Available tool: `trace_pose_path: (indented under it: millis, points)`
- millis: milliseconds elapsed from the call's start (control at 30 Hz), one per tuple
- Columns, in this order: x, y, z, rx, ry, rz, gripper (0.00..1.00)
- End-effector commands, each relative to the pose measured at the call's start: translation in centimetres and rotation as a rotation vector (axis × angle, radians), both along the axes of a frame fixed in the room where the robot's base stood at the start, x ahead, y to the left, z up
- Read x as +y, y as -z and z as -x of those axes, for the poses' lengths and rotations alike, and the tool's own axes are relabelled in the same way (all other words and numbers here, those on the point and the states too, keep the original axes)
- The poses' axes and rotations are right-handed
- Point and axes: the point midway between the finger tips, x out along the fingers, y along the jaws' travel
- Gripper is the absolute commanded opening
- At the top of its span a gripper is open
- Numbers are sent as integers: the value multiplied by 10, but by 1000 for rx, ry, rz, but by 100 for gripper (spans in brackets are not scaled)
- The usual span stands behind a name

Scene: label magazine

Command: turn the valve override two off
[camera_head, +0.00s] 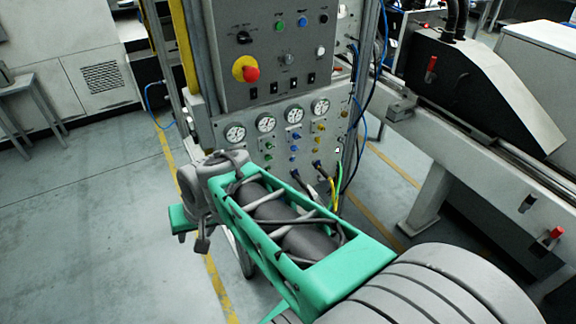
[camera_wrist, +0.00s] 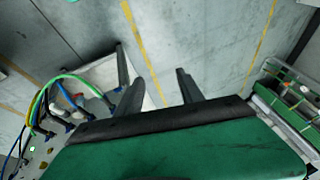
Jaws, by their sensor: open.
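The grey control panel (camera_head: 280,60) stands upright at the top middle of the head view. Its lower row holds small black switches, among them a left one (camera_head: 253,93), a middle one (camera_head: 274,88) and a right one (camera_head: 311,78). The labels are too small to read, so I cannot tell which control is valve override two. My gripper (camera_wrist: 150,58) is open and empty in the wrist view, its two dark fingers apart above the floor. The panel with the switches is not clear in the wrist view; only hose fittings show at lower left.
A red and yellow emergency button (camera_head: 246,69) sits on the panel's left. Below are round gauges (camera_head: 266,122), coloured fittings and hoses (camera_head: 333,190), also at left in the wrist view (camera_wrist: 45,95). A machine rail (camera_head: 470,165) stands at right. The left floor (camera_head: 90,190) is clear.

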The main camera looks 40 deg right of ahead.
Motion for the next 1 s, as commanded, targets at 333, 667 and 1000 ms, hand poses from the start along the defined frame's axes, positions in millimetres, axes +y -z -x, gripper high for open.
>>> trace_pose_path:
  millis: [333,667,1000]
  points:
    - [-206,105,-100,-383,1432,-1513,45]
    - [-330,88,-50,-543,1676,-2359,45]
    - [-345,87,-110,-538,1675,-2352,45]
